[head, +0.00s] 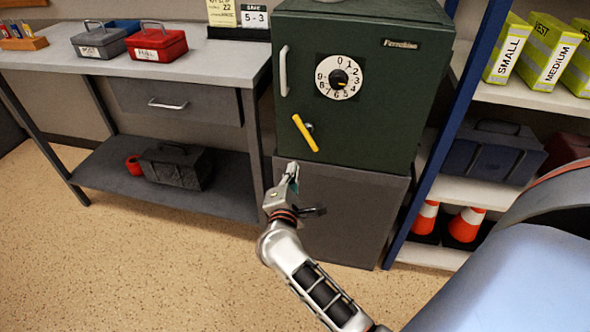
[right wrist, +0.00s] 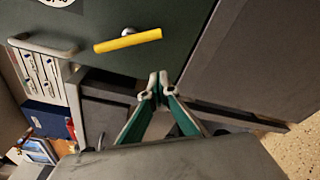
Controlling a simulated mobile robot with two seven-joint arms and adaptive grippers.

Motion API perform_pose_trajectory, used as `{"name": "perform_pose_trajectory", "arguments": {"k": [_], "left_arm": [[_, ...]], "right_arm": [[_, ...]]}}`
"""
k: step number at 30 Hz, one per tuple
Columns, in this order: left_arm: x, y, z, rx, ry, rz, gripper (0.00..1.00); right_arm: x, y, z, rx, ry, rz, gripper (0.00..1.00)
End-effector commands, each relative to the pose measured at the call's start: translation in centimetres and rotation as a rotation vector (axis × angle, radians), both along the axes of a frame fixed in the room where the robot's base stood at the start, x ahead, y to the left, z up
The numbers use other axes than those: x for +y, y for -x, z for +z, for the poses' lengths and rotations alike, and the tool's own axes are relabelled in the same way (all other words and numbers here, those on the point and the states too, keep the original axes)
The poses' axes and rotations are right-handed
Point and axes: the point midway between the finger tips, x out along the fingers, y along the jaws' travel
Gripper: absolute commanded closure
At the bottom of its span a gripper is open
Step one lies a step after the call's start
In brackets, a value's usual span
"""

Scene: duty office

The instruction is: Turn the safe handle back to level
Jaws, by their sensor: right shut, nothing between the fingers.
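The dark green safe (head: 352,110) stands on a grey cabinet. Its yellow handle (head: 305,133) is tilted steeply, with its upper end to the left and its lower end to the right. The handle also shows in the right wrist view (right wrist: 128,40), with its round hub behind it. My right gripper (head: 292,168) is just below the handle, in front of the cabinet top. Its fingertips (right wrist: 158,78) are together, empty and apart from the handle. My left gripper is not in view.
A white dial (head: 339,77) and a pale vertical grip (head: 283,71) are on the safe door. A grey workbench (head: 215,60) stands on the left. A blue-framed shelf (head: 440,150) stands close on the right. Open floor (head: 130,260) lies at the lower left.

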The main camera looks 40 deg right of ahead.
Motion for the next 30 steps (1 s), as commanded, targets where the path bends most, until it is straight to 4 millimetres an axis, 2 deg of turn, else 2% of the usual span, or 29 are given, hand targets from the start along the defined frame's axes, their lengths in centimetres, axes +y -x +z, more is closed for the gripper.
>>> {"name": "perform_pose_trajectory", "arguments": {"k": [6,13,15,19,24,30], "left_arm": [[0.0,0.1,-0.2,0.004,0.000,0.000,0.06],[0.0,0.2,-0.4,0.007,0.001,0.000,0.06],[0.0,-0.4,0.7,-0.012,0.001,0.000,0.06],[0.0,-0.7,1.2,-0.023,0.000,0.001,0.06],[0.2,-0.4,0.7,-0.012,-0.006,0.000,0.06],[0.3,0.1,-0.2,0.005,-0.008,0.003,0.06]], "right_arm": [[-2.8,-3.1,-0.3,0.000,0.004,-0.001,1.00],[-5.2,-5.5,-0.6,0.002,0.003,-0.001,1.00],[-5.5,-4.7,0.4,-0.003,0.002,0.000,1.00],[-6.0,-3.5,1.3,-0.006,0.001,0.001,1.00],[-6.5,-2.6,1.6,-0.002,0.001,0.000,1.00],[-6.6,-2.3,1.5,0.001,0.002,0.001,1.00]]}}
